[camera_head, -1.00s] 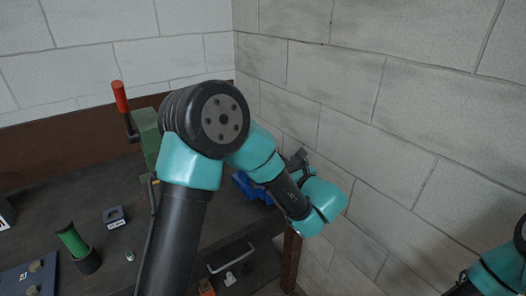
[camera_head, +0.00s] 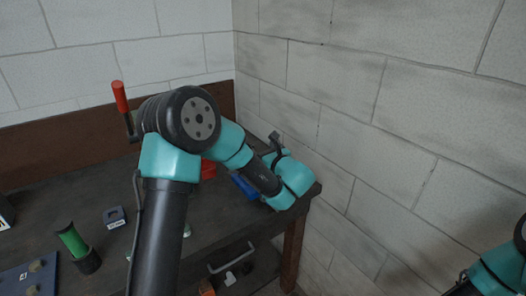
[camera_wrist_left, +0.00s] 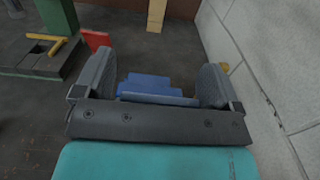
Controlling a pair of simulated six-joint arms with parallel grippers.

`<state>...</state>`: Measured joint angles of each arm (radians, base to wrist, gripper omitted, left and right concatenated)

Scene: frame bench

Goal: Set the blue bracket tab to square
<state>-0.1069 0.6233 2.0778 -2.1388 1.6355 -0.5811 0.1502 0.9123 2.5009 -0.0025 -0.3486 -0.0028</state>
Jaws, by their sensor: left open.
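A blue bracket (camera_head: 244,186) lies on the dark bench near its right end, partly hidden behind my left forearm in the head view. In the left wrist view the blue bracket (camera_wrist_left: 150,86) shows between the two grey fingers, with a raised upper part and a long front edge. My left gripper (camera_wrist_left: 157,76) is open, with a finger on either side of the bracket in that view. I cannot tell whether either finger touches it, and the tab's angle is not clear. In the head view my wrist hides most of the left gripper.
A red block (camera_head: 208,169) is beside the bracket, and a green machine (camera_wrist_left: 58,16) stands farther off. A green cylinder (camera_head: 71,239) and a small grey-blue block (camera_head: 114,216) are at the left. The block wall (camera_head: 400,130) is close on the right. A drawer handle (camera_head: 230,258) is below.

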